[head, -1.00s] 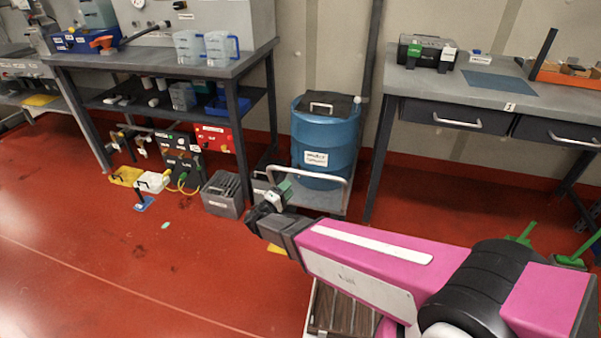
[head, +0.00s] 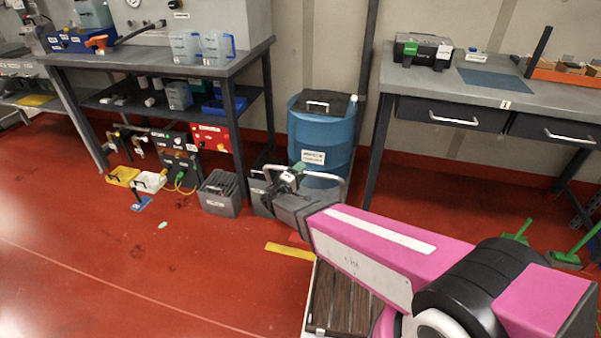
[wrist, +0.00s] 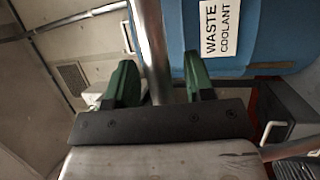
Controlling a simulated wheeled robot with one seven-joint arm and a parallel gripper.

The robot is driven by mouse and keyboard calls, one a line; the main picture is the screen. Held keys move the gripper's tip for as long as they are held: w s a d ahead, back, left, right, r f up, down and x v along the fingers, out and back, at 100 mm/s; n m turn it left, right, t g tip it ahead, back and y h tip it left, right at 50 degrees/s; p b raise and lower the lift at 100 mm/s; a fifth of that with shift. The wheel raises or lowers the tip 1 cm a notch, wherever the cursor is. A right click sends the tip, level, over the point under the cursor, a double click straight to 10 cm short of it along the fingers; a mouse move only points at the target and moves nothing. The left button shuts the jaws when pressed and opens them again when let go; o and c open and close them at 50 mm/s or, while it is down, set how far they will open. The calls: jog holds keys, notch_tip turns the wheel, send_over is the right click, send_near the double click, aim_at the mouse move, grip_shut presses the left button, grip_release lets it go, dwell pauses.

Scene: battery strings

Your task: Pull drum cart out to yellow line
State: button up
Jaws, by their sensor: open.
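The blue drum (head: 320,138) stands on its cart between the two benches, with a black cover and a waste coolant label. The cart's grey tubular handle (head: 341,182) crosses in front of the drum; my arm hides most of the cart's base. My gripper (head: 291,172) is at the left part of the handle. In the wrist view my gripper (wrist: 158,68) is open, with one green finger on each side of the metal handle bar (wrist: 152,40). Whether either finger touches the bar is unclear. The yellow line (head: 289,250) is a short floor strip in front of the cart.
A grey slotted bin (head: 220,196) stands left of the cart, by the left bench (head: 170,66). The right bench (head: 470,93) has drawers with handles. Green brushes (head: 567,256) are on the floor at right. Red floor in front is mostly clear.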

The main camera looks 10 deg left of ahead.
grip_shut()
jog(key=s, duration=1)
jog(key=shift+s+a, duration=0.35)
jog(key=shift+s, duration=0.05)
jog(key=shift+r, duration=0.1)
grip_release()
jog(key=v, duration=1)
jog(key=shift+s+a+f, duration=0.2)
jog(key=shift+s+a, duration=0.05)
jog(key=shift+s, duration=0.05)
jog(key=shift+d, duration=0.1)
